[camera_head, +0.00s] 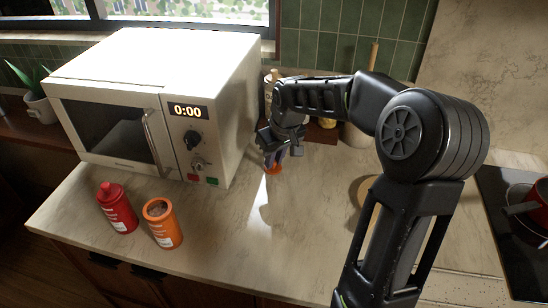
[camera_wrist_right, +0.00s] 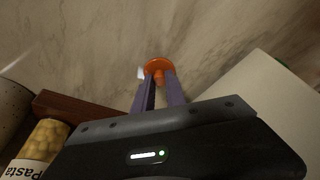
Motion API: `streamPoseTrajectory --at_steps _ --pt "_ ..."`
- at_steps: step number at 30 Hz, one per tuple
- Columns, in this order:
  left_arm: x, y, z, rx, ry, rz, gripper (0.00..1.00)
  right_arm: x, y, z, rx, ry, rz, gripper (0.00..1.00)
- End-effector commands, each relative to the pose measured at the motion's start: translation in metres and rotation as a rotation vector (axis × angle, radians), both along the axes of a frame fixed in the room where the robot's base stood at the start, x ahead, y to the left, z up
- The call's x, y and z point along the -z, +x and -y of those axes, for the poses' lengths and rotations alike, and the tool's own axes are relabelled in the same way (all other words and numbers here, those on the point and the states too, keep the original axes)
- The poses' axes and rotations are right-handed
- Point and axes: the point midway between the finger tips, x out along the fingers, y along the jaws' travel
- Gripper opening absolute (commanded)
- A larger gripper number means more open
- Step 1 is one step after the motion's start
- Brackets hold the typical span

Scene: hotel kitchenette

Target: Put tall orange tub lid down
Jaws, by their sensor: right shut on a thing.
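The orange lid (camera_head: 273,170) is at the counter surface to the right of the microwave. My right gripper (camera_head: 273,158) points down and is shut on the lid's knob. In the right wrist view the lid (camera_wrist_right: 159,64) sits between the tips of the two fingers (camera_wrist_right: 158,84). I cannot tell whether the lid touches the counter. The tall orange tub (camera_head: 162,226) stands upright and open at the counter's front, with brown contents showing. My left gripper is not in view.
A red bottle (camera_head: 118,208) stands left of the tub, and the white microwave (camera_head: 150,100) behind them. A pasta jar (camera_wrist_right: 42,140) is near the right gripper. A stove with a red pot (camera_head: 535,205) is at the right. The counter's middle front is clear.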

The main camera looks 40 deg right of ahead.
Motion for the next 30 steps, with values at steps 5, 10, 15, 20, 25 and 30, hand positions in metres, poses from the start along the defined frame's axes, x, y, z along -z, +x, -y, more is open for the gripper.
streamPoseTrajectory --at_steps 5,10,15,20,25,30 --pt "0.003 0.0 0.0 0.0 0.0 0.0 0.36 0.003 0.0 0.0 0.0 0.0 0.0 0.0" --pt "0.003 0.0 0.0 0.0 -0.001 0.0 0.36 0.003 0.0 0.0 0.001 0.0 0.0 0.26" --pt "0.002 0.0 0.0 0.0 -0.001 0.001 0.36 0.003 0.0 0.0 0.0 0.0 0.0 0.38" --pt "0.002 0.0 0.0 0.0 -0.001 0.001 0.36 0.003 0.0 0.0 0.0 0.0 0.0 0.38" --pt "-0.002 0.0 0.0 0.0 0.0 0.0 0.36 -0.003 0.0 0.0 0.0 0.0 0.001 0.38" --pt "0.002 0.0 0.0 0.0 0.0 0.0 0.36 -0.019 -0.004 0.0 0.002 -0.002 0.005 0.38"
